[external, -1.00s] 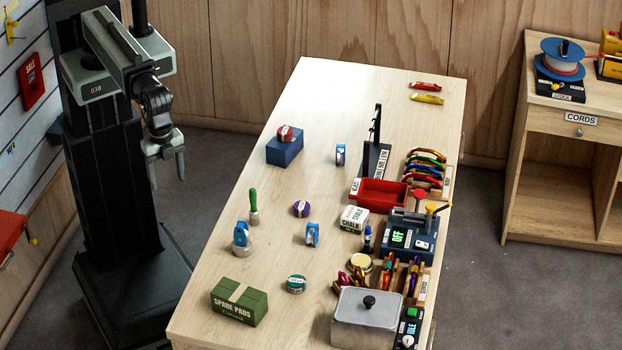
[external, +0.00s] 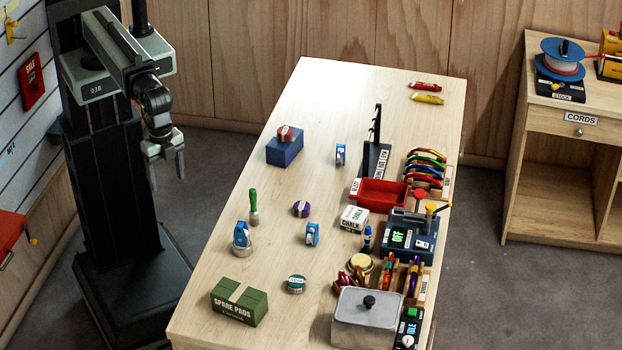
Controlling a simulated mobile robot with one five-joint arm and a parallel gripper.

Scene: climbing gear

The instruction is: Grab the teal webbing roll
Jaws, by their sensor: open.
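The teal webbing roll (external: 296,284) lies flat near the front of the wooden table, with a pale label on its top. It stands apart from the things around it. My gripper (external: 167,180) hangs beside the table's left edge, above the floor, with its fingers pointing down. It is open and empty, well up and to the left of the teal roll.
A green spare pads box (external: 239,302) stands left of the teal roll, and a metal lidded box (external: 367,318) to its right.

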